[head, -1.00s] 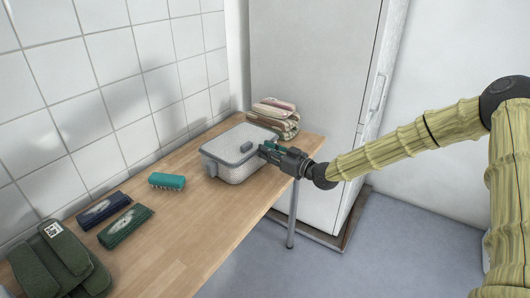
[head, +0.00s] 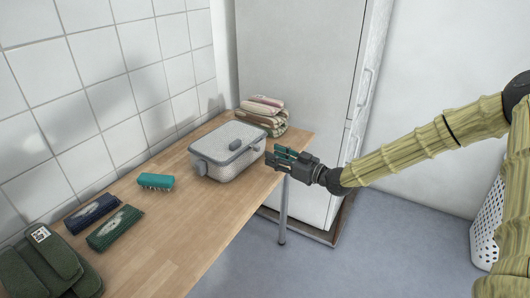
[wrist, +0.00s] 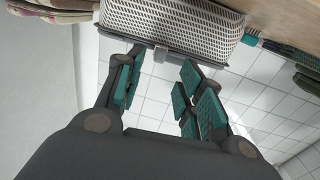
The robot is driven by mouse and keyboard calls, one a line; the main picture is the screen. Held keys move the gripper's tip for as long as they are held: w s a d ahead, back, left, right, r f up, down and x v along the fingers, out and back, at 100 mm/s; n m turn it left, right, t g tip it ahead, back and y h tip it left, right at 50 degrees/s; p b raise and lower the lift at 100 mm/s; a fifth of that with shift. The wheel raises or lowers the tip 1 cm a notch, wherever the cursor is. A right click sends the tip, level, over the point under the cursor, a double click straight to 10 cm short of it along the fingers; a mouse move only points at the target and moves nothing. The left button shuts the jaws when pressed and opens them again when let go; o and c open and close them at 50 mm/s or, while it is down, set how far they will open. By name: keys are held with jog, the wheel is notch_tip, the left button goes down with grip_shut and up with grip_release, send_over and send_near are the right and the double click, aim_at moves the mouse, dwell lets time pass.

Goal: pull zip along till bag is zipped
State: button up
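The bag (head: 222,164) is a box-shaped, light grey patterned case with dark grey trim, upright on the wooden table. A dark grey tab (head: 235,145) sits on its top, and a grey piece shows at its left end. My gripper (head: 270,161) is just right of the bag, with a small gap between them. In the wrist view the bag (wrist: 175,22) appears upside down beyond my spread, teal-padded fingers (wrist: 158,90). A small grey tab (wrist: 160,54) shows at its trim, beyond the fingertips. Nothing is between the fingers. I cannot tell which piece is the zip pull.
Folded towels (head: 262,118) lie behind the bag. A teal brush (head: 155,181), a blue pouch (head: 92,213), a green pouch (head: 114,228) and a dark green bag (head: 50,265) lie to the left. A tiled wall and a white fridge (head: 295,75) bound the table (head: 185,225).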

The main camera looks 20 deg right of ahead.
aim_at(255, 148)
jog(key=shift+v, duration=1.95)
jog(key=shift+c, duration=0.3)
jog(key=shift+n, duration=0.4)
jog(key=c, duration=0.7)
jog(key=n, duration=0.4)
jog(key=a+n+g+y+p, duration=0.1)
jog(key=n, duration=0.1)
jog(key=shift+s, duration=0.15)
grip_shut()
jog(key=w+a+n+g+y+p, duration=0.1)
jog(key=a+n, duration=0.2)
jog(key=n, duration=0.2)
jog(key=w+a+n+g+y, duration=0.1)
jog(key=a+n, duration=0.2)
jog(key=n, duration=0.2)
jog(key=a+n+g+p, duration=0.1)
jog(key=a+n, duration=0.3)
jog(key=n, duration=0.1)
jog(key=shift+w+a+f+g+y+p, duration=0.1)
jog(key=shift+w+f+g+y+p, duration=0.05)
jog(key=shift+w+g+y+p, duration=0.2)
jog(key=shift+w+d, duration=1)
jog(key=shift+d, duration=0.2)
jog(key=shift+w+d+p, duration=0.3)
jog(key=shift+w, duration=0.05)
